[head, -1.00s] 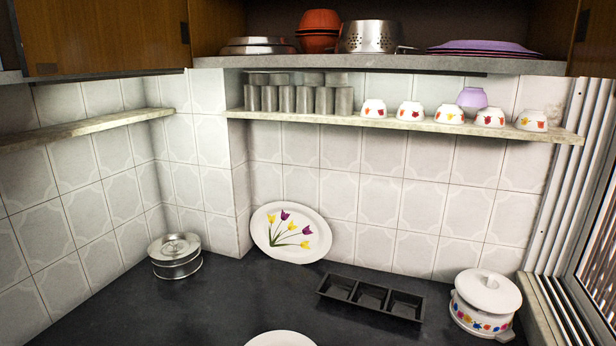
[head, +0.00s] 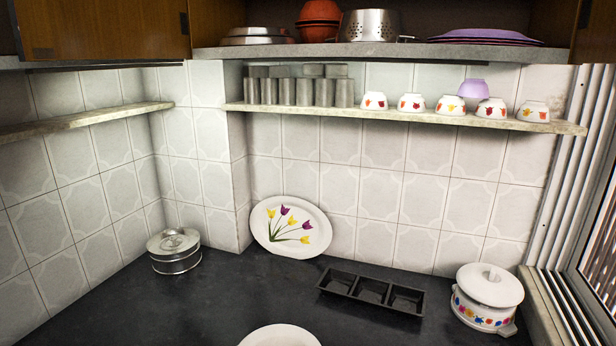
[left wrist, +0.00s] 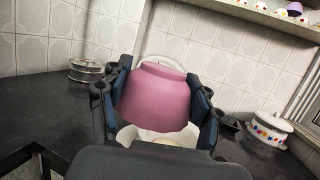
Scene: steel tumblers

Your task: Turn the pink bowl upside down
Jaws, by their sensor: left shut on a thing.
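The pink bowl (left wrist: 156,98) is in the left wrist view, between the two dark fingers of my left gripper (left wrist: 160,92). The gripper is shut on it, with one finger against each side. The bowl's narrower foot faces up in the picture and its wider rim faces down. Its inside is hidden. A white dish (left wrist: 128,137) shows just below and behind the rim; I cannot tell whether they touch. Neither gripper nor the held bowl shows in the head view.
A white plate (head: 280,336) lies at the front edge of the head view. On the dark counter stand a steel tin (head: 175,252), a leaning tulip plate (head: 291,228), a black three-part tray (head: 371,291) and a lidded white pot (head: 486,298). A shelf (head: 400,116) holds tumblers and small bowls.

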